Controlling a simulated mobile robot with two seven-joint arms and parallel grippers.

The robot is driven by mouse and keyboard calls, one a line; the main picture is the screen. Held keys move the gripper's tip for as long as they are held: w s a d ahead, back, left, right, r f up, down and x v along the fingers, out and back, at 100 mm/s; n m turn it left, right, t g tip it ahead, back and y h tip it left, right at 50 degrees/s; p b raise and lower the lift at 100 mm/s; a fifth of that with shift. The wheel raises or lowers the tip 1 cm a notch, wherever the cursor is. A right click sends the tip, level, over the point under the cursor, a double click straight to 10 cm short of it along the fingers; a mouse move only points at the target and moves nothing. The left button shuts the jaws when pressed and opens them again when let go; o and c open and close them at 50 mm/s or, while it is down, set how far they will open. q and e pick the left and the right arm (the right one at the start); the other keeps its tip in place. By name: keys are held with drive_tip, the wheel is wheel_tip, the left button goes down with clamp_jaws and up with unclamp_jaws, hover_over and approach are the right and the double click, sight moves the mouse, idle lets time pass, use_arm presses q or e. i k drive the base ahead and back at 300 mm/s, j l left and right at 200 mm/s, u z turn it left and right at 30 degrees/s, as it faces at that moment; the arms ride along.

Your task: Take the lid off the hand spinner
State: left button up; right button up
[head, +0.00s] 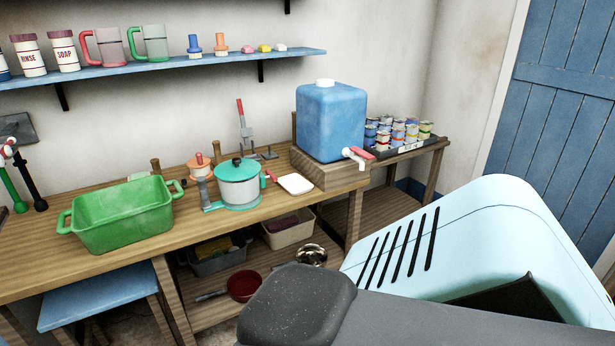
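The hand spinner appears to be the pale drum (239,190) with teal bands, standing upright on the wooden bench in the head view. Its teal lid (238,169) with a dark round knob sits on top of the drum. A teal handle or foot sticks out at its lower left, and a small red part shows at its right. Neither of my grippers is in view.
A green basin (122,214) stands left of the drum, an orange-topped item (200,165) just behind it, and a white dish (295,184) to its right. A blue tank (331,120) with a red-handled tap stands on a wooden block. The bench front is mostly clear.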

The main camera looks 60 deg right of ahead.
sight(236, 169)
drive_tip(key=z, duration=1.6)
drive_tip(key=i+j+z, duration=0.7)
drive_tip(key=i+l, duration=0.1)
drive_tip(key=i, duration=0.05)
